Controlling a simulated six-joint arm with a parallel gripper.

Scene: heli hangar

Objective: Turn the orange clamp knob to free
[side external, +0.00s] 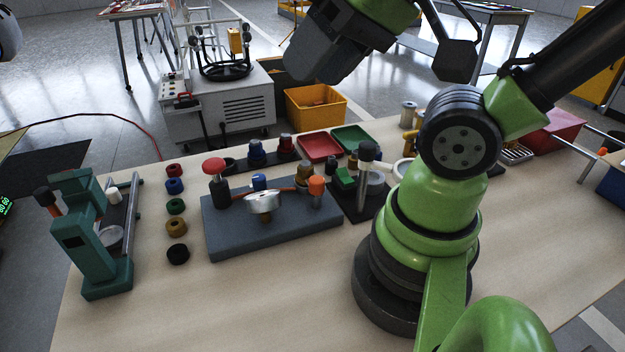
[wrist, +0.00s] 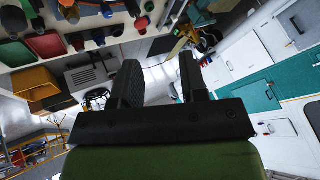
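The orange clamp knob (side external: 316,186) stands upright on a short post near the right end of a blue-grey fixture plate (side external: 275,232) in the side external view. In the side external view my wrist is high above and behind the fixture, well clear of the knob; the fingertips are not clearly seen there.
A teal press (side external: 85,240) stands at the table's left, beside a row of several coloured rings (side external: 175,206). A black-based stand (side external: 367,152) is just right of the fixture. Red (side external: 319,147) and green (side external: 351,138) trays lie behind. The front table area is bare.

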